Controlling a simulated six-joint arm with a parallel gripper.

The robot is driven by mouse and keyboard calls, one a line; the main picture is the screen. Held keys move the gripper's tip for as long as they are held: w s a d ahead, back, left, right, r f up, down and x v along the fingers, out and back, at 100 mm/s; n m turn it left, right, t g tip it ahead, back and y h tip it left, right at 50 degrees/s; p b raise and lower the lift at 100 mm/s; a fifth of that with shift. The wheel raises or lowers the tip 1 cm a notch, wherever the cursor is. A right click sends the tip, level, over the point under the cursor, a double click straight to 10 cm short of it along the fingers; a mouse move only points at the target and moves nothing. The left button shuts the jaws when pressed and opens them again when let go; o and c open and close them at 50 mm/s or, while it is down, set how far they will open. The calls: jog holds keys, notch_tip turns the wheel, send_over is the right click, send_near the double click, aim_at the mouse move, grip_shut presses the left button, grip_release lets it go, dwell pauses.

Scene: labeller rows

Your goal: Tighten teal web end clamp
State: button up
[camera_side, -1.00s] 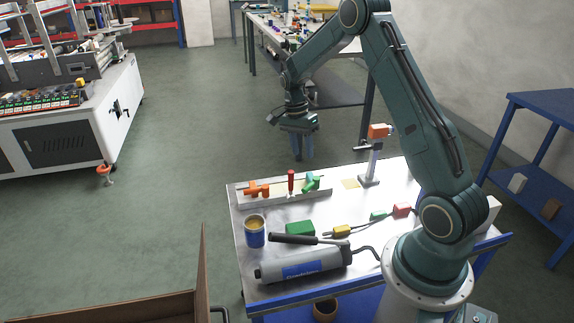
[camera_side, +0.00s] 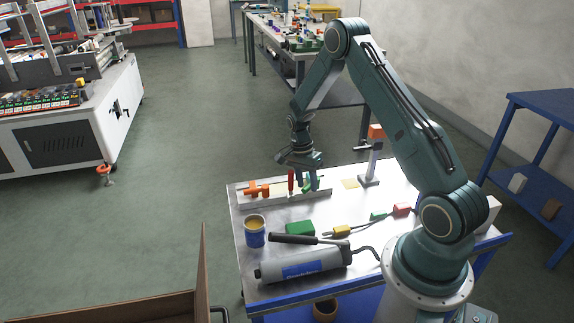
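The teal web end clamp, which looks green here (camera_side: 316,186), sits at the right end of a pale rail fixture (camera_side: 280,199) on the bench. The fingers hide much of the clamp. I cannot tell whether the fingers touch it or how far apart they are. An orange clamp (camera_side: 257,190) sits at the left end of the same fixture, and a red upright handle (camera_side: 291,181) stands between the two, just left of my fingers.
On the bench (camera_side: 400,190) are a tin (camera_side: 255,232), a green block (camera_side: 300,228), a grey cylindrical tool (camera_side: 303,265) with a black handle, and small cabled connectors (camera_side: 342,231). A stand with an orange head (camera_side: 375,133) rises right of my gripper.

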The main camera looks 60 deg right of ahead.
jog(key=shift+f, duration=0.1)
grip_shut()
dwell(0.4)
jog(key=shift+w+d+m+y, duration=0.15)
jog(key=shift+w+m, duration=0.2)
jog(key=shift+m, duration=0.45)
jog(key=shift+w+d+m+y, duration=0.15)
jog(key=shift+w+m, duration=0.15)
jog(key=shift+m, duration=0.5)
jog(key=shift+w+d+m+t, duration=0.15)
jog(key=shift+w+d+m, duration=0.1)
jog(key=shift+m, duration=0.55)
jog(key=shift+w+d+m+t, duration=0.15)
jog(key=shift+w+m, duration=0.1)
jog(key=shift+m, duration=0.55)
grip_release()
